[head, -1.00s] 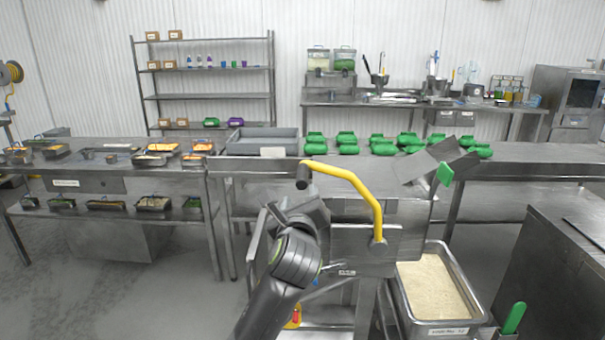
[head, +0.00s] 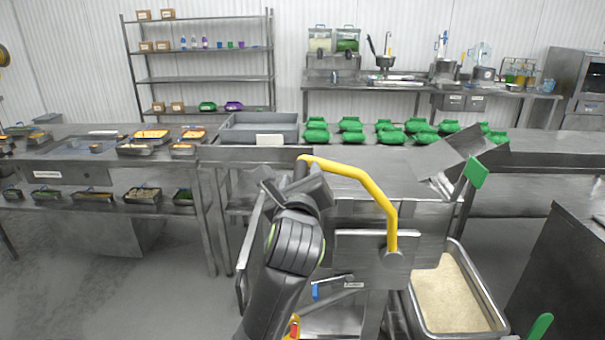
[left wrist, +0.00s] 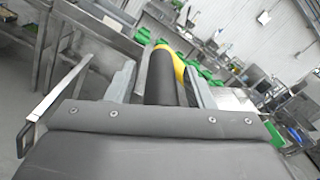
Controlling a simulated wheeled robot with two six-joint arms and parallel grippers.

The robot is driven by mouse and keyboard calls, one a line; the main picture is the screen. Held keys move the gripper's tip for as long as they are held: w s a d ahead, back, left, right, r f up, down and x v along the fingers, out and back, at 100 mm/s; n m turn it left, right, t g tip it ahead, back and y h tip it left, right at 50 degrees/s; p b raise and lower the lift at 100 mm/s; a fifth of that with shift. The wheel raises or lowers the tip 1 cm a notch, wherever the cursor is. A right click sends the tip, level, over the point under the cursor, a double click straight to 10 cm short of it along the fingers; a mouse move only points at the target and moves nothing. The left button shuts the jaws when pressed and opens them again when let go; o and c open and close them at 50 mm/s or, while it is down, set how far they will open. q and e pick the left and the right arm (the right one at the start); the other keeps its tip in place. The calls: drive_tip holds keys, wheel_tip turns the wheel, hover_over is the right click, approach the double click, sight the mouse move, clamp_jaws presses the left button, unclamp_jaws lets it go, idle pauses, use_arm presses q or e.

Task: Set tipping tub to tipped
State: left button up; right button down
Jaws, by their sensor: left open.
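The tipping tub (head: 360,247) is a grey metal box on a stand in the middle of the head view. A yellow bent lever (head: 372,187) is fixed to its side and ends in a dark grip at the upper left. My left gripper (head: 297,182) is at that grip and partly hides it. In the left wrist view the open fingers (left wrist: 158,85) lie on either side of the dark cylindrical grip (left wrist: 160,78), with the yellow lever (left wrist: 180,65) beyond. I cannot tell whether the fingers touch it. My right gripper is out of view.
A deep metal pan of rice (head: 487,284) stands right of the tub. A bench behind holds green bags (head: 390,136) and a grey tray (head: 231,133). A counter (head: 562,245) stands at the right. Open floor (head: 150,300) lies at the left.

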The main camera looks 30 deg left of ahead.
use_arm(q)
drive_tip(key=shift+s+r, duration=0.15)
drive_tip(key=shift+s, duration=0.05)
drive_tip(key=shift+c, duration=0.5)
clamp_jaws()
drive_tip(key=shift+w+d, duration=0.1)
